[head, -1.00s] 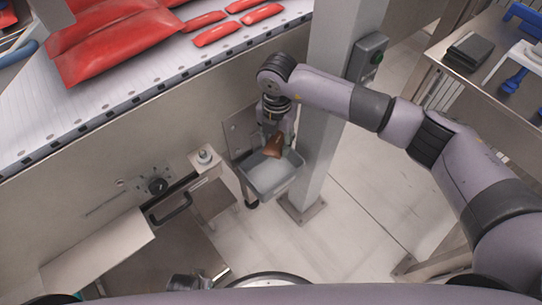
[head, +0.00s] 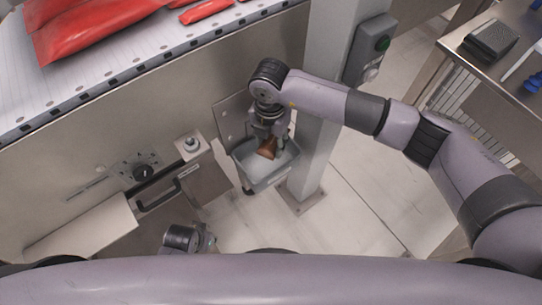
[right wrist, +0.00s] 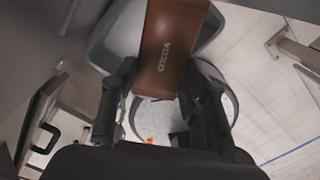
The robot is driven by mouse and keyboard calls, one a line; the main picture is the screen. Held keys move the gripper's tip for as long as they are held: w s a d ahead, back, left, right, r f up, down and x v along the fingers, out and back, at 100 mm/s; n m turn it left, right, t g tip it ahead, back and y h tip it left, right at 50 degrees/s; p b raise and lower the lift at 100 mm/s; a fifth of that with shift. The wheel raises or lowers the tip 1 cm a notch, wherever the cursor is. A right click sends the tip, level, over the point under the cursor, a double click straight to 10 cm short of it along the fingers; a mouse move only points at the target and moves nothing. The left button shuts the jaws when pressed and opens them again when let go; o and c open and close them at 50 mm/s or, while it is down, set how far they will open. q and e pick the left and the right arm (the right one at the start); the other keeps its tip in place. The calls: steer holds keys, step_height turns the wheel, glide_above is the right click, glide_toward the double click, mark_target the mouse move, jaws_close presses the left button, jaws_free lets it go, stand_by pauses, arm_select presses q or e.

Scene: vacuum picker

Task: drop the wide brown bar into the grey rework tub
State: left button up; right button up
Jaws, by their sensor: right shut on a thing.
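The wide brown bar (head: 267,148) is in my right gripper (head: 267,132), over the grey rework tub (head: 283,172) in the head view. In the right wrist view the bar (right wrist: 170,48), lettered "COCOA", sticks out from between the fingers of the right gripper (right wrist: 158,95). The grey tub (right wrist: 103,50) shows behind and beside the bar there. I cannot tell how far the bar is above the tub's floor. My left gripper cannot be made out in these views; a dark arm part shows low in the head view.
A conveyor (head: 150,65) with red packs runs at upper left. A steel bench (head: 480,60) is at upper right. A panel with a black handle (head: 160,193) is left of the tub.

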arm_select(q)
steer(key=shift+w+d+r, duration=0.2)
steer(key=shift+w+r, duration=0.15)
arm_select(e)
steer(key=shift+f, duration=0.2)
steer(key=o, duration=1.2)
steer(key=shift+r, duration=0.15)
step_height(320, 180, up, 12)
steer(key=shift+f, duration=0.15)
